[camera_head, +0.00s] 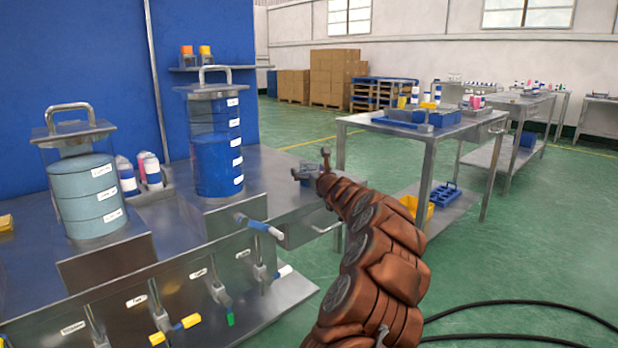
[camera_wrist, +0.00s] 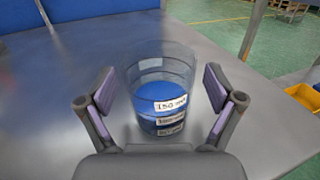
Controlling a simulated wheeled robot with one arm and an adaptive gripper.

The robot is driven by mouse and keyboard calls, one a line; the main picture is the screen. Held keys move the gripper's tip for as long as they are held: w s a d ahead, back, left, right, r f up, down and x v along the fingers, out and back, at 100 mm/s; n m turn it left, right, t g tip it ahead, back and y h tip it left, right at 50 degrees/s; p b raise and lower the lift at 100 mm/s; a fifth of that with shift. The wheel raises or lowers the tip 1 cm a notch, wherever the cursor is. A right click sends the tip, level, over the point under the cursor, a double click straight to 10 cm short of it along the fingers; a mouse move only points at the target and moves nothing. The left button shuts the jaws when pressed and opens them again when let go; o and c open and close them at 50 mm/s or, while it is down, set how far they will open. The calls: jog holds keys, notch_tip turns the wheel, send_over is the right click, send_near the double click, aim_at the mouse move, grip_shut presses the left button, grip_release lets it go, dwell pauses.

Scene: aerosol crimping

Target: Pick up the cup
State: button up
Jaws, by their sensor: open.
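A clear cup (camera_wrist: 158,70) with blue contents and several white labels stands on the metal table in the wrist view. My gripper (camera_wrist: 159,95) is open, with one finger on each side of the cup and a visible gap at both sides. The lower part of the cup is partly hidden behind my gripper's body. In the head view my gripper (camera_head: 318,172) is small above the table's right end, and I cannot make out the cup there.
Two lidded containers, one pale (camera_head: 88,195) and one blue (camera_head: 216,148), stand left on the steel bench (camera_head: 262,172). Small bottles (camera_head: 150,170) sit between them. A blue wall (camera_head: 70,50) rises behind. Another table (camera_head: 395,128) stands right. Black cables (camera_head: 520,303) lie on the green floor.

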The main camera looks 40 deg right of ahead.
jog(key=c, duration=1.3)
